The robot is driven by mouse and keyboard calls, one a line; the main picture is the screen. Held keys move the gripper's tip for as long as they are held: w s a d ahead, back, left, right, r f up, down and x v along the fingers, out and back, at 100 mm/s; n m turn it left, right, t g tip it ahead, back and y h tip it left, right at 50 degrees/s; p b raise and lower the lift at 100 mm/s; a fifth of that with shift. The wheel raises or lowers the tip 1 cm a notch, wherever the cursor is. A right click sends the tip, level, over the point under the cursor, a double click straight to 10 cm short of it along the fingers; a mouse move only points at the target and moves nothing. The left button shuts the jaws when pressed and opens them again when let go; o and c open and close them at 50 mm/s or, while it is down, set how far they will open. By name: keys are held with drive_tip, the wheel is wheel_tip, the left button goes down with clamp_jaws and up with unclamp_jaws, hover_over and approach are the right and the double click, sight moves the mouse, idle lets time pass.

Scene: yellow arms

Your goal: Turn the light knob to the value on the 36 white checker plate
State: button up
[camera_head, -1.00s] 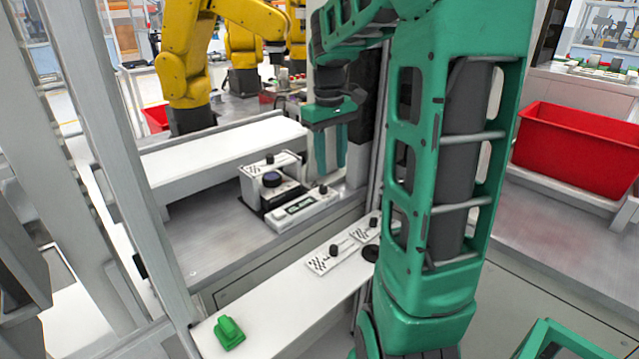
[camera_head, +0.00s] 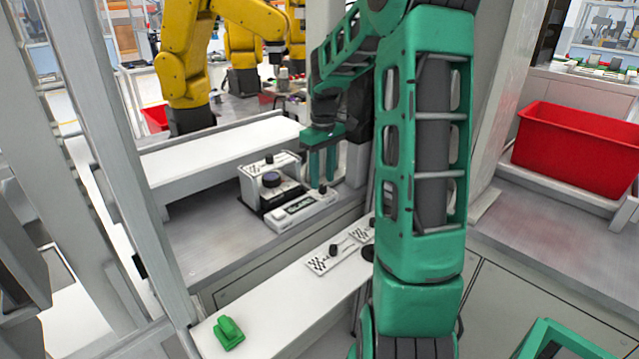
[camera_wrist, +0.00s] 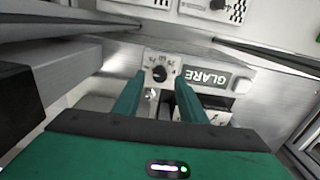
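My gripper (camera_head: 323,182) points down at the right end of a white device (camera_head: 291,216) on the metal bench. In the wrist view, its two green fingers (camera_wrist: 158,80) are apart. A small dark knob (camera_wrist: 160,73) on a white numbered dial plate shows between the fingertips; contact cannot be told. The knob also shows beside the fingers in the head view (camera_head: 323,189). A label reading "GLARE" (camera_wrist: 205,78) is right of the dial. White checker plates (camera_head: 326,261) with black knobs lie on the front ledge; their numbers are too small to read.
A second device with a large dark knob (camera_head: 271,179) stands just behind the white device. A green block (camera_head: 228,333) lies on the front white ledge (camera_head: 277,330). A grey post is close to the right of my gripper. A red bin (camera_head: 570,150) stands far right.

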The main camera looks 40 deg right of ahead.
drive_tip(key=shift+f, duration=1.1)
clamp_jaws()
drive_tip(key=shift+m, duration=0.3)
drive_tip(key=m, duration=0.3)
drive_tip(key=shift+m, duration=2)
